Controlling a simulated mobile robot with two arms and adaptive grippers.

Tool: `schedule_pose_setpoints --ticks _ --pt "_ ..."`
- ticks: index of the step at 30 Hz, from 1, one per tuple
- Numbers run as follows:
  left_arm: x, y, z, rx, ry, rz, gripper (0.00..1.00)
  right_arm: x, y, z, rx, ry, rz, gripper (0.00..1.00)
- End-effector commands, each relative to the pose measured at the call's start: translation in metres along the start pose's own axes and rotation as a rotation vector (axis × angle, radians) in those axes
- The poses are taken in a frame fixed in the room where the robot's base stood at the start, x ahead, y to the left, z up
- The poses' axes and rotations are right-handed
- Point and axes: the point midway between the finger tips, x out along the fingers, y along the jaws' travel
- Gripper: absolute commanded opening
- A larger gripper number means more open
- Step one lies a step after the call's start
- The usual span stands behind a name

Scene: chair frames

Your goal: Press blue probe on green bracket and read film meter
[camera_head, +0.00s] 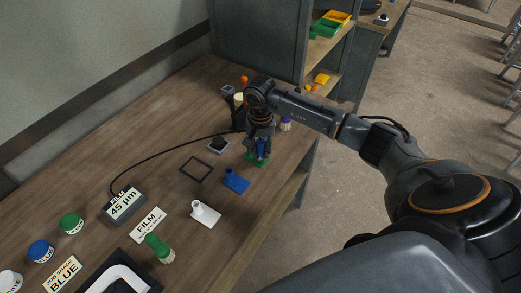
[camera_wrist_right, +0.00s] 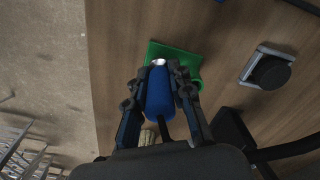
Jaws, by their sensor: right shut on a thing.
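My right gripper (camera_head: 260,148) is shut on the blue probe (camera_head: 262,147), which also shows between the fingers in the right wrist view (camera_wrist_right: 160,92). The probe's pale tip is at the green bracket (camera_head: 257,159); the bracket's flat plate shows in the right wrist view (camera_wrist_right: 165,51). Whether the tip presses on the plate is hard to tell. The film meter (camera_head: 124,205) stands at the left and its display reads 45 µm. A black cable runs from the meter toward the probe. My left gripper is not in view.
A blue bracket (camera_head: 236,181) and a white bracket (camera_head: 205,214) lie in front of the green one. A square frame (camera_head: 196,169), a dark block (camera_head: 218,145), a green-handled brush (camera_head: 158,247), paint cans and label cards (camera_head: 147,226) are on the bench.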

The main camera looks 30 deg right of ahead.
Motion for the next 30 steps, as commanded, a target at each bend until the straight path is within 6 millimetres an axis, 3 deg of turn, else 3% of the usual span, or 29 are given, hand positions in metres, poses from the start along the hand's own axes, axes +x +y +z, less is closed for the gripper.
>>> schedule_pose_setpoints --ticks 19,30 --pt "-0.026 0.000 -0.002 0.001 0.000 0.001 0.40 -0.057 0.000 -0.001 0.001 0.004 -0.002 0.00" --pt "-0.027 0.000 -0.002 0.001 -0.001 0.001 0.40 -0.059 0.000 -0.001 0.001 0.004 -0.002 0.00"
